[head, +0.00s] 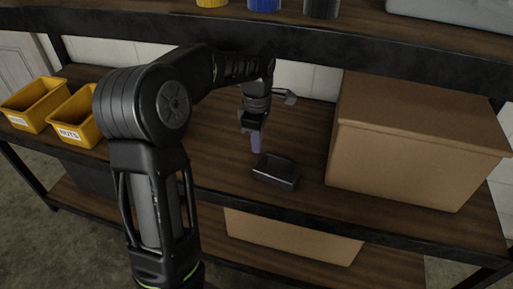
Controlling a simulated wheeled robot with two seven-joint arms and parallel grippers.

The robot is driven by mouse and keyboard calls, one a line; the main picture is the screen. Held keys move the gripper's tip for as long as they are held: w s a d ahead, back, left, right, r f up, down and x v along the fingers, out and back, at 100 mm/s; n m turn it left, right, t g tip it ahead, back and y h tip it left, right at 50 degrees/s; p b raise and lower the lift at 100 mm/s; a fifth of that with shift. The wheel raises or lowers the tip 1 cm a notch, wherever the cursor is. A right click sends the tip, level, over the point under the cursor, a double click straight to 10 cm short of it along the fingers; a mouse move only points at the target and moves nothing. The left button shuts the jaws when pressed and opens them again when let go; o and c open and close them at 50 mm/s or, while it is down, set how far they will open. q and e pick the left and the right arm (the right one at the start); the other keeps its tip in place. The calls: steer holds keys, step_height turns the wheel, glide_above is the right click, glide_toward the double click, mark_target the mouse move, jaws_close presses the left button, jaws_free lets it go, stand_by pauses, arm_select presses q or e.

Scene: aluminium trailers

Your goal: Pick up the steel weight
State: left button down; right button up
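A small dark grey, block-like object (275,172) lies on the middle wooden shelf near its front edge, and it looks like the steel weight. I cannot tell whether its dark top is solid or hollow. My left gripper (255,150) points down just behind and to the left of it, with the purple-grey fingertip close to its upper left corner. I see nothing held in the gripper. The fingers overlap from this angle, so their opening is hidden. My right gripper is not in view.
A large closed cardboard box (415,150) stands to the right on the same shelf (225,165). Yellow bins (36,104) stand at the left. The upper shelf edge (330,50) crosses above my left arm. Another cardboard box (290,238) sits below.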

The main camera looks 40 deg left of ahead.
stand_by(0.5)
arm_select(q)
steer(key=c, duration=2.1)
jaws_free()
steer(key=shift+f, duration=0.1)
steer(key=shift+c, duration=0.2)
steer(key=o, duration=1.7)
steer(key=shift+r, duration=0.2)
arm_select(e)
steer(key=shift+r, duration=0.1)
